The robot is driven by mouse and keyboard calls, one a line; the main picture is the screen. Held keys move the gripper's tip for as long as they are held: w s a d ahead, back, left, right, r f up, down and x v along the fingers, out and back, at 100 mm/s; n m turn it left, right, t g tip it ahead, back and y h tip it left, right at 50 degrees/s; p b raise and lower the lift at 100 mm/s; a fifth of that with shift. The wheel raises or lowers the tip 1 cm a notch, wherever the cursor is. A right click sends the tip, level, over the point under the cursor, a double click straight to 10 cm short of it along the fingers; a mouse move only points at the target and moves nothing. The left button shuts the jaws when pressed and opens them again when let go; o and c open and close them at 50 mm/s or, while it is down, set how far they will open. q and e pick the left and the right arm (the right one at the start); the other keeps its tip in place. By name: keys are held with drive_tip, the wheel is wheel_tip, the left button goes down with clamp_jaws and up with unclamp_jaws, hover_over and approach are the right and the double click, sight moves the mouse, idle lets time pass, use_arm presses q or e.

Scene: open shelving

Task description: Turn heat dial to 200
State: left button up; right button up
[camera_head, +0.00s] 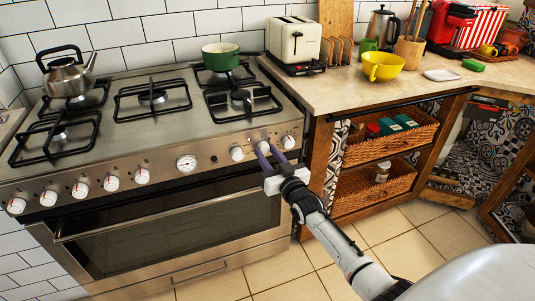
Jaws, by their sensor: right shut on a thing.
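My right gripper (265,153) reaches in from the lower right. Its purple fingers are at a white dial (263,146) on the right part of the stove's front panel, shut on it, and they partly hide it. Another white dial (237,154) is just to its left, and one more (288,142) is just to its right. A larger round dial with markings (186,163) sits near the panel's middle. The numbers on the dials are too small to read. My left gripper is not in view.
The steel stove (150,134) has a kettle (68,77) and a green pot (220,56) on top. The oven door handle (170,210) runs below the dials. A wooden counter (340,88) with a toaster (293,40) and a yellow bowl (383,67) stands at right, above wicker baskets (365,198).

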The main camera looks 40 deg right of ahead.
drive_tip(key=shift+m, duration=0.6)
drive_tip(key=o, duration=1.1)
drive_tip(key=shift+c, duration=0.2)
drive_tip(key=s+a+p, duration=0.1)
drive_tip(key=s, duration=0.9)
drive_tip(key=shift+a+p, duration=0.3)
drive_tip(key=shift+a, duration=0.1)
drive_tip(key=shift+s+f, duration=0.1)
drive_tip(key=shift+f, duration=0.05)
